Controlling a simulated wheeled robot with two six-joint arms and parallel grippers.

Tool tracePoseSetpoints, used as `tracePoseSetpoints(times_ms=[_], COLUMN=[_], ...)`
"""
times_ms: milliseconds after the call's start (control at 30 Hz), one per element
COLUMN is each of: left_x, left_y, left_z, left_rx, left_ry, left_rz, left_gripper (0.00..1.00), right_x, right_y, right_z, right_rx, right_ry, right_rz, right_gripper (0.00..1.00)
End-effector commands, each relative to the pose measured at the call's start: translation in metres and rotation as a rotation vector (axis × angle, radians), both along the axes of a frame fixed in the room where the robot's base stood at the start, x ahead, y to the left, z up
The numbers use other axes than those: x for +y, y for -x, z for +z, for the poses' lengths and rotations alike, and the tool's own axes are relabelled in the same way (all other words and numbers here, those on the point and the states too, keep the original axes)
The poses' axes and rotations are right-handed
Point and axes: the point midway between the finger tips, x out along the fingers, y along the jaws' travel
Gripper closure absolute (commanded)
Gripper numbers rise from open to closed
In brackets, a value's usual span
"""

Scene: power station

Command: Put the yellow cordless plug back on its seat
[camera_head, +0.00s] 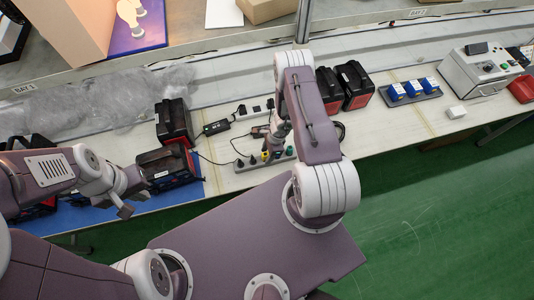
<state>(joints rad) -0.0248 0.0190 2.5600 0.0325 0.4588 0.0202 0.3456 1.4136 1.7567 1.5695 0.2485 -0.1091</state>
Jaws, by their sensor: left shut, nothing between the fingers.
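A grey power strip (246,167) lies near the front edge of the bench and carries several small plugs. A small yellow piece (265,155) shows on the strip, just below my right gripper; it may be the yellow plug, but it is too small to be sure. My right gripper (274,143) points down over the strip, partly hidden by my own arm. I cannot tell whether it touches or holds anything. My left gripper (126,210) is shut and empty, at the blue mat's front edge, away from the strip. No separate seat can be made out.
Black-red battery cases stand left (174,122) and behind my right arm (355,85). A black adapter (216,127) with cables lies behind the strip. A tray with blue blocks (413,88) and a control box (480,70) stand right.

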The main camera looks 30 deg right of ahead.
Motion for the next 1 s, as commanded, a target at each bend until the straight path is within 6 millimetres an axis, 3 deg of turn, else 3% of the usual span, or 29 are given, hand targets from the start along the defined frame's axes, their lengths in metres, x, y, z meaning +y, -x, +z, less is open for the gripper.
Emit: tracePoseSetpoints(times_ms=[167, 533, 1000], left_x=[0.0, 0.0, 0.0], left_y=[0.0, 0.0, 0.0], left_z=[-0.003, -0.004, -0.005], left_rx=[0.0, 0.0, 0.0], left_ry=[0.0, 0.0, 0.0], left_rz=[0.0, 0.0, 0.0], left_gripper=[1.0, 1.0, 1.0], right_x=[-0.003, -0.02, -0.022], right_y=[-0.001, 0.004, 0.005], right_z=[0.007, 0.08, 0.087], right_rx=[-0.002, -0.002, 0.0], right_ry=[0.0, -0.001, 0.0], right_rz=[-0.001, 0.0, 0.0], right_gripper=[0.53, 0.53, 0.53])
